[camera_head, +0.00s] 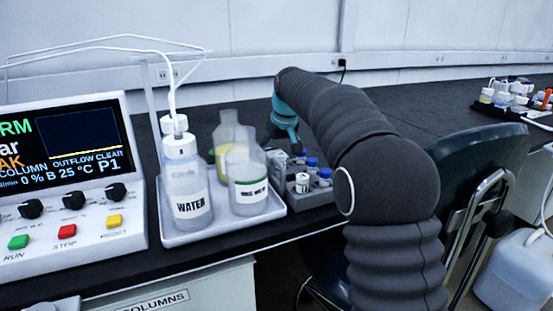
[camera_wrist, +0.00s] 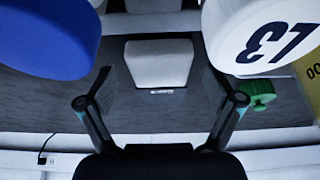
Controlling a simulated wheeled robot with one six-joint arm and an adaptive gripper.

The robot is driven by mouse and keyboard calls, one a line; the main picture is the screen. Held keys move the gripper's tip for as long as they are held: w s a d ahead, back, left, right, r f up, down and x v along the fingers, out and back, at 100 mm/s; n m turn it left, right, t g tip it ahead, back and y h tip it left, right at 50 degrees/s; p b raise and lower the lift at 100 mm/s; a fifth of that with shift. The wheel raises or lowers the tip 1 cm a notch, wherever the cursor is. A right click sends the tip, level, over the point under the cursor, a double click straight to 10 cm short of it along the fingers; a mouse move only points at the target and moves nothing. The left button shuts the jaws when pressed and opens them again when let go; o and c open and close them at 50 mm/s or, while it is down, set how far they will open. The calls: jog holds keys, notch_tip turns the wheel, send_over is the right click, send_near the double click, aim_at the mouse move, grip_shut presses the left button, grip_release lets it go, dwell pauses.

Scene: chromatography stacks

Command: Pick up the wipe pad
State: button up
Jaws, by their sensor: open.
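In the wrist view a pale, rounded block (camera_wrist: 160,64), which looks like the wipe pad, lies on the dark bench near the middle. My gripper (camera_wrist: 164,78) is open, with one finger on each side of this block in the picture. The fingers do not visibly touch it, and the gap in depth is hard to judge. In the head view my gripper (camera_head: 288,135) points down over the bench behind the vial rack (camera_head: 312,196). I cannot make out the pad there.
A large blue cap (camera_wrist: 45,35) and a white cap marked L3 (camera_wrist: 262,35) are close to the wrist camera. A green item (camera_wrist: 258,95) lies right. In the head view blue-capped vials (camera_head: 312,162) and a bottle tray (camera_head: 225,230) stand near my arm.

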aim_at(273, 151)
jog(key=shift+c, duration=0.3)
jog(key=c, duration=0.9)
jog(key=shift+r, duration=0.55)
notch_tip(273, 151, up, 3)
jog(key=shift+r+p, duration=0.15)
jog(key=shift+p, duration=0.25)
jog(key=s+d+r, duration=0.4)
jog(key=s+d, duration=0.1)
jog(key=s+d+r+b, duration=0.1)
jog(key=s+d+r, duration=0.1)
jog(key=s+d, duration=0.1)
jog(key=shift+s+d+r, duration=0.1)
jog(key=shift+d+r, duration=0.1)
jog(key=shift+r, duration=0.1)
